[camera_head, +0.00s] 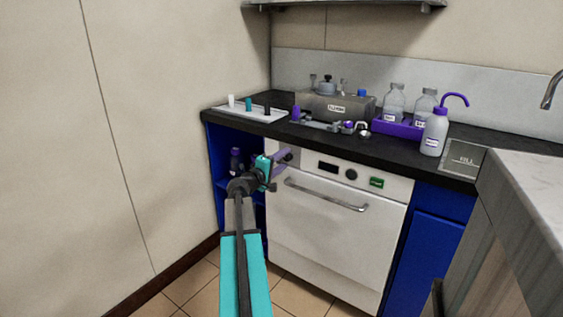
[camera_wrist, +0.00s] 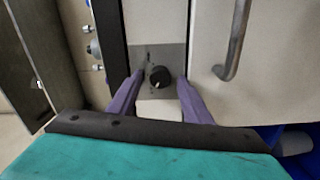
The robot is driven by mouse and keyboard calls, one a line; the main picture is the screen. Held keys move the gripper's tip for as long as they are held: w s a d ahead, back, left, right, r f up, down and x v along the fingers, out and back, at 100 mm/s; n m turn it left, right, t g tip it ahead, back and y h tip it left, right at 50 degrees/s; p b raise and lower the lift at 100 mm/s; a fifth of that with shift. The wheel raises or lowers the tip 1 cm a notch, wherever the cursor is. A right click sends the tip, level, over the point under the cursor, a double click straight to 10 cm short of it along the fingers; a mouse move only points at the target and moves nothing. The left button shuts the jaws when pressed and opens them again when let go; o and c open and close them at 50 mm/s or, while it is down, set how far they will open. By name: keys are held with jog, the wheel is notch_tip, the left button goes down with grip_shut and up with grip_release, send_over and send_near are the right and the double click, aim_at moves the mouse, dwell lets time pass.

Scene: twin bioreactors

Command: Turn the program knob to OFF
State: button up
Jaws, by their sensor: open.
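A round black knob (camera_wrist: 159,76) sits on a grey square plate (camera_wrist: 148,54) on the appliance's white front. In the wrist view, my gripper (camera_wrist: 159,80) is open, with one purple finger on each side of the knob; contact cannot be told. A small light mark shows near the knob's lower edge, but no label is readable. In the head view, my gripper (camera_head: 288,155) is at the left end of the front panel of the white appliance (camera_head: 335,235) and hides this knob. Another dark round control (camera_head: 351,174) sits farther right.
The appliance's bar handle (camera_head: 325,196) runs below the panel; it is close to the right finger in the wrist view (camera_wrist: 235,40). The black countertop (camera_head: 395,151) overhangs above, with bottles in a purple tray (camera_head: 397,128). Floor in front is clear.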

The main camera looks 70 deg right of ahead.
jog(key=p+v, duration=0.1)
jog(key=v, duration=1.2)
jog(key=shift+a, duration=0.35)
jog(key=shift+w, duration=0.15)
